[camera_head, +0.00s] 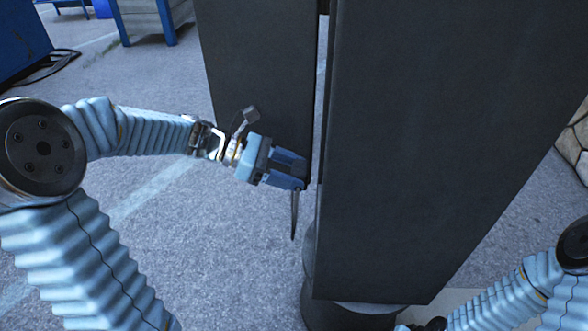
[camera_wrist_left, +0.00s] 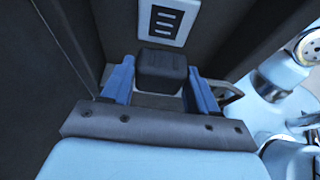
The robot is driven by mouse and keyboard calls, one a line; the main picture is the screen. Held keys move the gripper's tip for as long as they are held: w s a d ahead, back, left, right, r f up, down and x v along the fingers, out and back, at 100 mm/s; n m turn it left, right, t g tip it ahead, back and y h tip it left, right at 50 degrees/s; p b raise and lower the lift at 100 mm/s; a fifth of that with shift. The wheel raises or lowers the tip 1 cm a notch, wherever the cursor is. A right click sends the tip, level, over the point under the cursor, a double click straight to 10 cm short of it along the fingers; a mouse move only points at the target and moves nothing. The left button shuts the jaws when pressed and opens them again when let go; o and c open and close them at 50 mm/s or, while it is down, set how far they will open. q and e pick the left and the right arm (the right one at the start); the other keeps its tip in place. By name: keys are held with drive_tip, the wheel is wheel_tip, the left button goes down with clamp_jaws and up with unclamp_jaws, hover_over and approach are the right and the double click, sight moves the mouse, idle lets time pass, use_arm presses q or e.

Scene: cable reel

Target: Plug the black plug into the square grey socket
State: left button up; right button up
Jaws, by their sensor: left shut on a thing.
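My left gripper (camera_head: 304,172) is shut on the black plug (camera_wrist_left: 162,68), which sits between the two blue fingers (camera_wrist_left: 160,92) in the left wrist view. A thin dark cable (camera_head: 294,215) hangs below the fingers in the head view. The grey socket (camera_wrist_left: 141,20) shows at the top of the left wrist view as a pale-framed plate with a dark middle and several light slots. The plug is just below it in that picture; I cannot tell whether they touch. In the head view, the dark panel hides the socket and plug. My right gripper's fingers are not in view.
A large dark panel (camera_head: 425,140) stands close to the right of my left gripper, with another dark panel (camera_head: 255,60) behind it. A narrow gap separates them. A blue-legged bench (camera_head: 150,18) stands at the back left. The grey floor (camera_head: 215,260) is clear.

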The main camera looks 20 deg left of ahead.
sight(307, 167)
use_arm(q)
drive_tip(key=shift+d, duration=0.1)
drive_tip(key=shift+w+d+f+b, duration=0.1)
drive_tip(key=shift+w+d+b, duration=0.15)
drive_tip(key=shift+d, duration=0.55)
drive_tip(key=shift+w+d+b, duration=0.25)
drive_tip(key=shift+d+b, duration=0.05)
drive_tip(key=shift+d, duration=0.65)
drive_tip(key=shift+w+d+b, duration=0.25)
drive_tip(key=shift+d, duration=0.7)
drive_tip(key=shift+r+p, duration=0.25)
drive_tip(key=shift+p, duration=0.1)
drive_tip(key=shift+p, duration=0.4)
drive_tip(key=shift+w+d, duration=0.15)
drive_tip(key=shift+d, duration=0.35)
idle(0.7)
drive_tip(key=o, duration=1.1)
drive_tip(key=shift+c, duration=0.2)
